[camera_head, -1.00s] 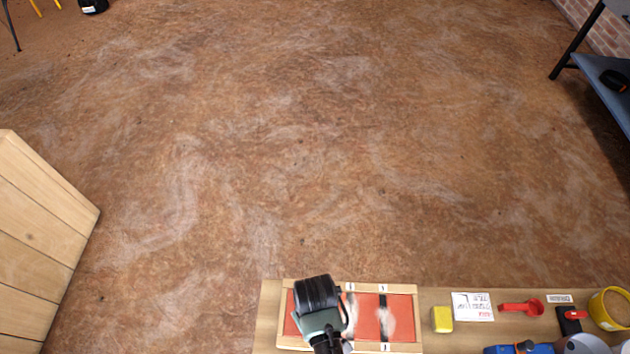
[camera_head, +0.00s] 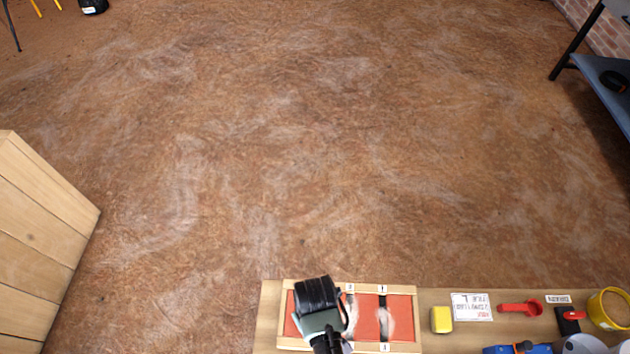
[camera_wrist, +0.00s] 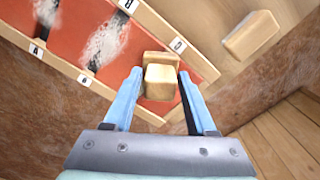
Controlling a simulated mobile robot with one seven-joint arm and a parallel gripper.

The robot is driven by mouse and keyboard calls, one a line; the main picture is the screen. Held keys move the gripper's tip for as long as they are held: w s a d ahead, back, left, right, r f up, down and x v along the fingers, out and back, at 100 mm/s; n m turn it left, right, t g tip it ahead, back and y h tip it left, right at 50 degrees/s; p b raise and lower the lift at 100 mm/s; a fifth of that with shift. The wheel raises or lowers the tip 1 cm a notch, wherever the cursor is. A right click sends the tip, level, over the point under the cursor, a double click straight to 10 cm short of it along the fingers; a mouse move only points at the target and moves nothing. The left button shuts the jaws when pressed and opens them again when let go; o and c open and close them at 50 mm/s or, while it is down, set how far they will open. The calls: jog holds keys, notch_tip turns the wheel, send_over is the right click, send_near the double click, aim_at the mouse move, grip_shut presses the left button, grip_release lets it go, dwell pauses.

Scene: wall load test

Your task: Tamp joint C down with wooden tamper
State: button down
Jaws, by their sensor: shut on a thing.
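My gripper (camera_wrist: 160,76) has two blue fingers, shut on the wooden tamper (camera_wrist: 159,82), a pale block. The tamper is over the right end of a wooden-framed red panel (camera_wrist: 60,22), at the dark joint beside a label that looks like C (camera_wrist: 178,45). The tamper and fingers hide most of that joint; I cannot tell whether it touches. Two other dark joints carry rough whitish filler (camera_wrist: 105,42). In the head view the panel (camera_head: 366,316) lies on the bench, and my black wrist hides its left part and the tamper.
A loose wooden block (camera_wrist: 250,36) lies beside the panel. A wooden crate-like box (camera_head: 40,235) stands at left.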

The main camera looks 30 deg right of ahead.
jog(key=shift+w+r+p, duration=0.1)
jog(key=shift+r+p, duration=3.4)
jog(key=shift+p, duration=0.05)
jog(key=shift+f, duration=0.15)
